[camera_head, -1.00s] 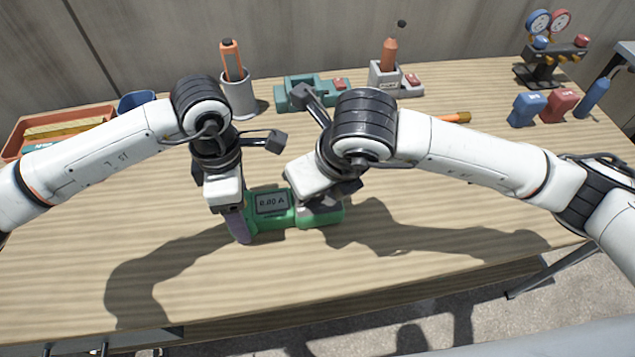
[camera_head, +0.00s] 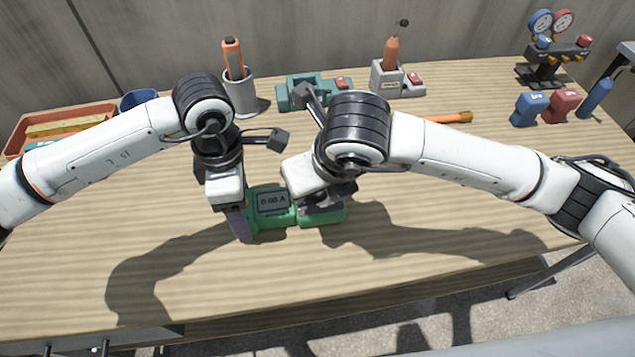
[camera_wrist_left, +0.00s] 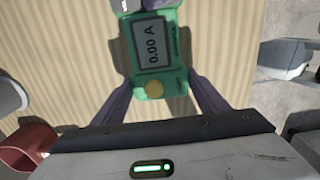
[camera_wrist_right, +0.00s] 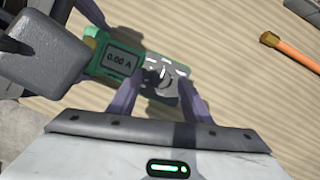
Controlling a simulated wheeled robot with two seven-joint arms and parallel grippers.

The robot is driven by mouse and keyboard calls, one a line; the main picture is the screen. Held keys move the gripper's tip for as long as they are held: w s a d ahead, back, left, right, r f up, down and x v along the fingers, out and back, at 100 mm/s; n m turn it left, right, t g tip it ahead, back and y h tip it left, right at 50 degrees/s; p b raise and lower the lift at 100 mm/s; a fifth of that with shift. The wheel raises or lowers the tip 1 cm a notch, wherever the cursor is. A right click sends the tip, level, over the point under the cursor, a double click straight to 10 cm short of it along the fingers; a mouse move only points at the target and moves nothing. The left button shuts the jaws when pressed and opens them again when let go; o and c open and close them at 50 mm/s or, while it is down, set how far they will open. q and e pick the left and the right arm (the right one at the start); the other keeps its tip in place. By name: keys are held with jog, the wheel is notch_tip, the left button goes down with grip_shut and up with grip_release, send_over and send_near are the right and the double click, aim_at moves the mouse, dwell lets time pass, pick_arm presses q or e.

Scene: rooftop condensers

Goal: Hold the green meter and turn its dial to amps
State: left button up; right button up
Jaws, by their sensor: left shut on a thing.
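The green meter (camera_head: 270,222) lies flat on the wooden bench, its display reading 0.00 A. It also shows in the left wrist view (camera_wrist_left: 152,75) and the right wrist view (camera_wrist_right: 104,62). My left gripper (camera_head: 241,224) is shut on the meter's left end, with one finger on each side. My right gripper (camera_head: 322,207) is over the meter's right part. In the right wrist view its spread fingers stand either side of the dial (camera_wrist_right: 158,78), with space showing between them and the dark knob. In the head view my right gripper hides the dial.
Behind stand a grey cup (camera_head: 240,96) with an orange-handled tool, a teal device (camera_head: 312,90) and a grey holder (camera_head: 388,78). An orange-handled tool (camera_head: 452,117) lies behind my right arm. A gauge set (camera_head: 550,55) stands at back right. The bench front is clear.

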jog(key=v, duration=1.2)
pick_arm(q)
jog(key=o, duration=1.8)
jog(key=shift+r+p, duration=2.1)
jog(key=shift+r, duration=2.45)
pick_arm(e)
jog(key=shift+r, duration=2.1)
